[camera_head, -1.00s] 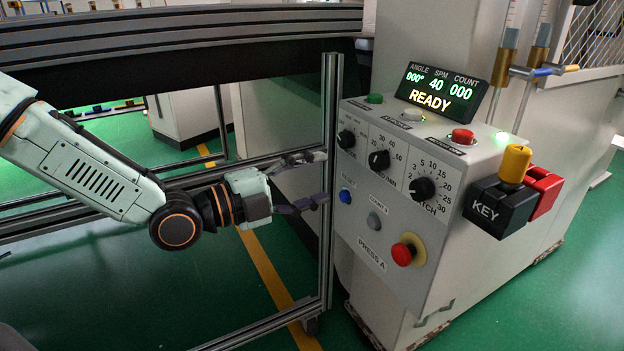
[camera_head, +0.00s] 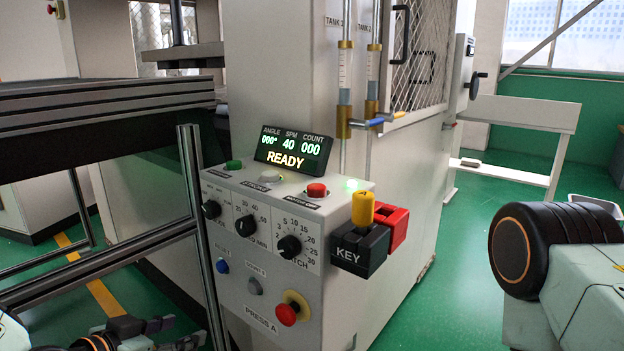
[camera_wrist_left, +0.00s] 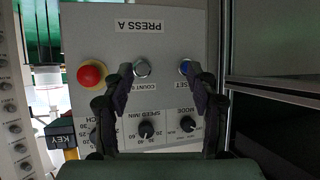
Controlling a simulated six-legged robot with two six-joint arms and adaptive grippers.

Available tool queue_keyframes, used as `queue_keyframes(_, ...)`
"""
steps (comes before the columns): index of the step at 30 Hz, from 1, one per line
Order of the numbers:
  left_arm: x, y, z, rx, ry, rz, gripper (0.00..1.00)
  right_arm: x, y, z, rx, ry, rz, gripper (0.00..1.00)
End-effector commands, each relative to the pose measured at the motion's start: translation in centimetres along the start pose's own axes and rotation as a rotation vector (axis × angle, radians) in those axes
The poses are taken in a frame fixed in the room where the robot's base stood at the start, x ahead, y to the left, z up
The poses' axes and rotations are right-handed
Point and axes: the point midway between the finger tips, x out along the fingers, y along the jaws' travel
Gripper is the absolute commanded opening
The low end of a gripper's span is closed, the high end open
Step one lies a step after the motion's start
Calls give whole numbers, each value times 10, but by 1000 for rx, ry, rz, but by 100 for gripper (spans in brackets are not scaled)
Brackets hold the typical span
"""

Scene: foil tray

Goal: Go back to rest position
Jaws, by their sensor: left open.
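My left gripper (camera_head: 183,332) is at the lower left of the head view, partly cut off by the bottom edge. It is open and empty, left of the press control panel (camera_head: 236,293). In the left wrist view its two fingers (camera_wrist_left: 161,85) stand apart in front of the panel, which appears upside down with its buttons and dials. I cannot tell the exact gap to the panel. Part of my right arm shows at the right of the head view; its gripper is out of the picture.
A metal frame post (camera_head: 203,230) stands just left of the panel. The display (camera_head: 292,148) reads READY. A red emergency button (camera_head: 288,312), several dials and a KEY block (camera_head: 360,248) stick out from the panel. Green floor (camera_head: 440,300) lies open to the right.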

Motion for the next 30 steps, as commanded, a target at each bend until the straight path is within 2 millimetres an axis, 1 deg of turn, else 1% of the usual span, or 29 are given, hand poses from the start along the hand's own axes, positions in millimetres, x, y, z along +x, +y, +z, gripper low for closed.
queue_keyframes(1,1,11,37,-118,-118,-10,58,0,0,0,0,0,0,40)
queue_keyframes(2,0,16,57,-188,-181,-25,58,-1,0,0,0,0,0,40)
queue_keyframes(3,-3,22,82,-273,-259,-51,58,-1,0,0,0,0,0,40)
queue_keyframes(4,-6,27,101,-328,-317,-73,58,-1,0,0,0,0,0,40)
queue_keyframes(5,-11,33,120,-378,-374,-95,58,-1,0,0,0,0,0,40)
queue_keyframes(6,-18,40,144,-435,-448,-128,58,-2,0,0,0,0,0,40)
queue_keyframes(7,-24,46,162,-471,-502,-153,58,-2,0,0,0,0,0,40)
queue_keyframes(8,-31,52,179,-501,-555,-178,58,-2,0,0,0,0,0,40)
queue_keyframes(9,-42,60,202,-532,-625,-212,58,-2,0,0,0,0,0,40)
queue_keyframes(11,-60,72,234,-551,-726,-254,58,-3,0,0,0,0,0,40)
queue_keyframes(12,-72,81,253,-545,-790,-273,58,-3,0,0,0,0,0,40)
queue_keyframes(15,-101,101,292,-494,-922,-281,58,-4,0,0,0,0,0,40)
queue_keyframes(18,-120,118,315,-448,-1002,-253,58,-4,0,0,0,0,0,40)
queue_keyframes(21,-129,126,327,-431,-1041,-239,58,-4,0,0,0,0,0,40)
queue_keyframes(24,-133,128,331,-432,-1054,-236,58,-4,0,0,0,0,0,40)
queue_keyframes(30,-132,128,331,-432,-1052,-235,58,-4,0,0,0,0,0,40)
